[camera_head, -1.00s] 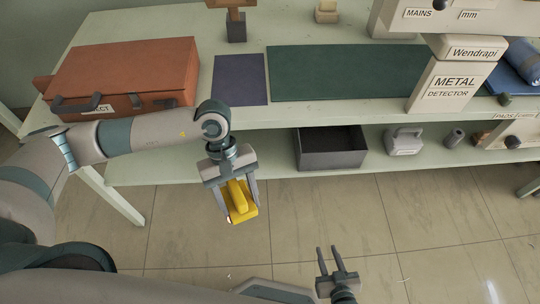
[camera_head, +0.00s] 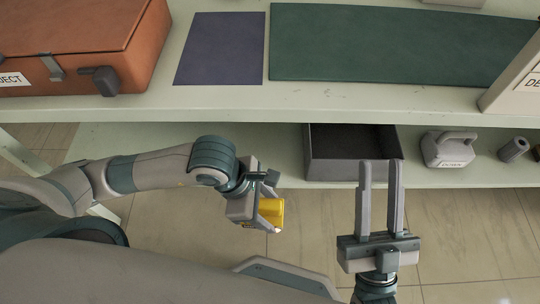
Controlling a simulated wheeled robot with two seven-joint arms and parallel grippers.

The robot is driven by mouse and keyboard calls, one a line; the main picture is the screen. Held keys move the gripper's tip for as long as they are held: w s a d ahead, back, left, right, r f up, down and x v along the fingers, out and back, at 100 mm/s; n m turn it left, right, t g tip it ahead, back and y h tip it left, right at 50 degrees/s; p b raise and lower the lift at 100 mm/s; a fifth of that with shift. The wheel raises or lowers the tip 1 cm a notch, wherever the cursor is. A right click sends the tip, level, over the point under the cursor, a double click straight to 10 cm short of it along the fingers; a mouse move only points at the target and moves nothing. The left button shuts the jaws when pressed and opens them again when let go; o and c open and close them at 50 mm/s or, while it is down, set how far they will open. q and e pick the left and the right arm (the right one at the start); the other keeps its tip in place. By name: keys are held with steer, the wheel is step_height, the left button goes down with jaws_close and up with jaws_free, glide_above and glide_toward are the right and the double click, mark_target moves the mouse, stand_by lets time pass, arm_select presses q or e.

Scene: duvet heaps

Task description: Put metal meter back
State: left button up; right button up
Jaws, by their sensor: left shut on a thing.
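A yellow handheld device (camera_head: 271,210), which I take to be the metal meter, is held in my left gripper (camera_head: 268,212). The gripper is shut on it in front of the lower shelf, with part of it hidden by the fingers. My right gripper (camera_head: 381,168) is empty, with its two fingers apart and pointing up the picture, overlapping the front of a dark bin. A pale box (camera_head: 518,78) is cut off at the right edge, with only part of its label showing.
The dark open bin (camera_head: 330,171) stands on the lower shelf (camera_head: 285,150), left of a grey weight with a handle (camera_head: 448,151) and a small dark cylinder (camera_head: 513,149). Above, the bench (camera_head: 230,98) holds an orange case (camera_head: 75,40), a purple mat (camera_head: 221,48) and a green mat (camera_head: 395,45).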

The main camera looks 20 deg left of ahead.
arm_select(q)
steer(key=shift+w+f, duration=0.15)
steer(key=shift+f, duration=0.15)
steer(key=shift+w+r+n, duration=0.1)
steer(key=shift+n, duration=0.2)
arm_select(e)
steer(key=shift+s+d+r+t, duration=0.15)
steer(key=shift+r+t, duration=0.05)
steer(key=shift+r, duration=0.15)
steer(key=shift+s+d+r+t, duration=0.1)
steer(key=shift+s+r+t, duration=0.1)
steer(key=shift+r, duration=0.15)
steer(key=shift+w, duration=0.1)
